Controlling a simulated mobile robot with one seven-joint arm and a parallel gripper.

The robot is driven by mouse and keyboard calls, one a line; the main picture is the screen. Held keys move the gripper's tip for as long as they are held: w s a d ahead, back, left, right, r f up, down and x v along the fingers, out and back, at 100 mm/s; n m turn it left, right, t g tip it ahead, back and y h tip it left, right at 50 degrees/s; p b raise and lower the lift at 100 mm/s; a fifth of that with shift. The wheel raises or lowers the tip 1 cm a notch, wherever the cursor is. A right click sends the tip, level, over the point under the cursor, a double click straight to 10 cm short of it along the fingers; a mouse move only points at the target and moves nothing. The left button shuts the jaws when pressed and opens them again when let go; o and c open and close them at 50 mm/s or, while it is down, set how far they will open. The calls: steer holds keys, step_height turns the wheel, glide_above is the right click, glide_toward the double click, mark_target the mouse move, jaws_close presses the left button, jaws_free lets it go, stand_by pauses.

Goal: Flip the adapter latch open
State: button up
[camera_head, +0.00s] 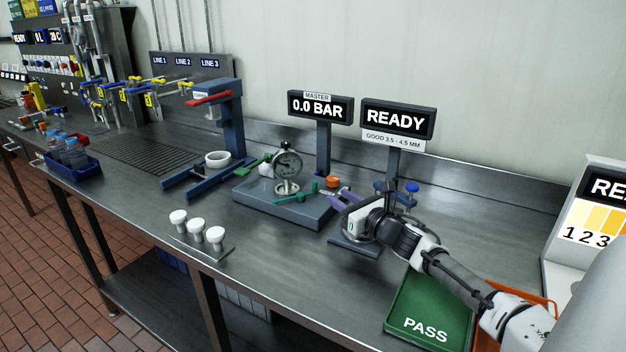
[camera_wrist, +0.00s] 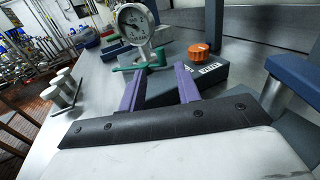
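A green lever (camera_head: 297,193) lies low on the grey gauge base (camera_head: 262,208), in front of the round dial gauge (camera_head: 288,163). I take this lever for the adapter latch, but no label confirms it. In the wrist view the green lever (camera_wrist: 140,66) crosses below the gauge (camera_wrist: 134,22), just beyond my fingertips. My gripper (camera_head: 337,198), with purple fingers, is at the right end of the base. In the wrist view my gripper (camera_wrist: 158,76) is open, with its fingers apart and nothing seen held. I cannot tell whether a finger touches the lever.
An orange knob (camera_head: 333,181) stands on the base close to my fingers. Two sign posts stand behind, reading 0.0 BAR (camera_head: 320,108) and READY (camera_head: 397,119). White knobs (camera_head: 197,234) stand at the front edge. A green PASS tray (camera_head: 430,308) lies below my arm.

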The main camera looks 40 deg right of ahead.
mark_target(315, 182)
steer(key=w+p, duration=0.3)
steer(key=w, duration=0.8)
jaws_close()
